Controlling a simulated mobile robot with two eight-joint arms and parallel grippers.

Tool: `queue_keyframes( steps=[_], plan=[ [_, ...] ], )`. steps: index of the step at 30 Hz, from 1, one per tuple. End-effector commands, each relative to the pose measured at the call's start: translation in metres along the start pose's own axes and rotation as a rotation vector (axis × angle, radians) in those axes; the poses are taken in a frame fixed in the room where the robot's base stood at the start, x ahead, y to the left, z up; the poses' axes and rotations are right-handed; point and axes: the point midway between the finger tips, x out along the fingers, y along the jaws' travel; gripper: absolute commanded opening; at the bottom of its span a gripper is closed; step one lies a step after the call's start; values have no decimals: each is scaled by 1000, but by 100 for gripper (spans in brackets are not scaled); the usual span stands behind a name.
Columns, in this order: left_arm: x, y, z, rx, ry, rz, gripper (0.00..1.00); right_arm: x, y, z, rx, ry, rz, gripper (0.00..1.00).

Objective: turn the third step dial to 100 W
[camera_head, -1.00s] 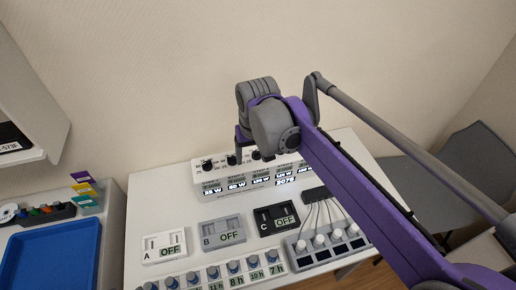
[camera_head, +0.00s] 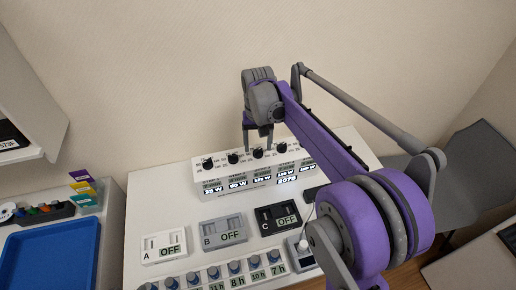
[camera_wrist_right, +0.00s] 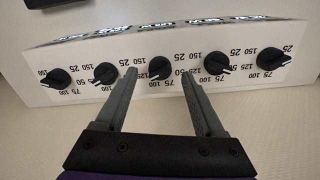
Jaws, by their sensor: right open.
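The white step-dial box (camera_head: 262,182) stands at the back of the white table, with a row of black dials on top and lit watt displays on its front. The third dial (camera_head: 258,154) is the middle one; in the right wrist view it also shows (camera_wrist_right: 160,68), with scale numbers upside down around it. My right gripper (camera_head: 258,147) is open and points down over the box. Its fingers lie on either side of the third dial; I cannot tell how deep they reach or whether they touch it. The third dial's exact setting is too small to read. My left gripper is out of view.
Switch boxes A (camera_head: 164,247), B (camera_head: 222,232) and C (camera_head: 277,217), each reading OFF, stand in front. A row of blue-grey knobs (camera_head: 234,268) lies nearer. A blue tray (camera_head: 50,258) is at the left. The neighbouring dials (camera_wrist_right: 105,73) (camera_wrist_right: 216,61) are close to the fingers.

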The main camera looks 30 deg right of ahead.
Motion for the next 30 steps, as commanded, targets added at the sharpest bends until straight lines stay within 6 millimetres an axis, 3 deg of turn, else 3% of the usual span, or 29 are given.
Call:
queue_keyframes(
  steps=[6, 15, 26, 30],
  plan=[
    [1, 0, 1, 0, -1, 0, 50, 18, 0, 0, 0, 0, 0, 70],
    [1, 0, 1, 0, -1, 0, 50, 20, 0, 0, 0, 1, 0, 69],
    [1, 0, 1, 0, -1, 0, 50, 20, 0, 0, 0, 1, 0, 4],
    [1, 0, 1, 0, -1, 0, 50, 20, 0, 0, 0, 1, 0, 0]
  ],
)
